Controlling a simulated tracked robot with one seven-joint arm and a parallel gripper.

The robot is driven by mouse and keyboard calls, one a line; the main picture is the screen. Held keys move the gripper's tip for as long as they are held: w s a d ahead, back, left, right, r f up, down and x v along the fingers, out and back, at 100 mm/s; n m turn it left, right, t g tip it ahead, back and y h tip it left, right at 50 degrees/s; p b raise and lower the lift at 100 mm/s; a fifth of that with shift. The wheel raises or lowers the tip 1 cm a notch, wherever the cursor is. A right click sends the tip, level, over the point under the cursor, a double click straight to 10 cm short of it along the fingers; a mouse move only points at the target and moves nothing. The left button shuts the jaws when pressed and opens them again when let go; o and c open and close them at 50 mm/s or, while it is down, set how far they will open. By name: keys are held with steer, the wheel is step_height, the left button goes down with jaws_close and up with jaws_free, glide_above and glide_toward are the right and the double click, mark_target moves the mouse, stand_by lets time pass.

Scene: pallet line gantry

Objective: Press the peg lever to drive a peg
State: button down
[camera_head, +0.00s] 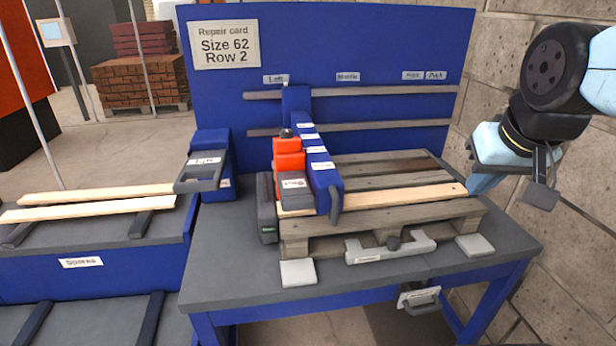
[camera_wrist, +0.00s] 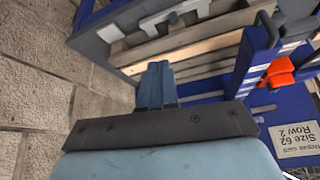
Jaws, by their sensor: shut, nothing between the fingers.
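A blue gantry (camera_head: 325,178) straddles a wooden pallet (camera_head: 385,226) on the workbench in the head view. On its left side sits an orange unit (camera_head: 289,158) with a dark grey labelled block (camera_head: 295,190) below it. I cannot tell which part is the peg lever, as the labels are too small to read. The orange unit also shows at the right of the wrist view (camera_wrist: 277,72). My gripper (camera_head: 480,188) is at the right, beyond the pallet's right end and apart from the gantry. Its fingers are together and empty in the wrist view (camera_wrist: 157,82).
A blue back panel (camera_head: 390,40) carries two grey rails (camera_head: 405,92) and a repair card (camera_head: 224,45) reading Size 62, Row 2. A grey clamp bar (camera_head: 390,250) lies along the pallet's front. Loose boards (camera_head: 85,207) lie on a rack at left. A block wall (camera_head: 520,215) stands at right.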

step_height(320, 180, up, 5)
steer(key=n+g, duration=0.6)
steer(key=n, duration=1.5)
glide_above(296, 198)
steer(key=w, duration=0.1)
steer(key=shift+a, duration=0.15)
steer(key=f, duration=0.9)
steer(key=s+f, duration=0.1)
steer(key=f, duration=0.4)
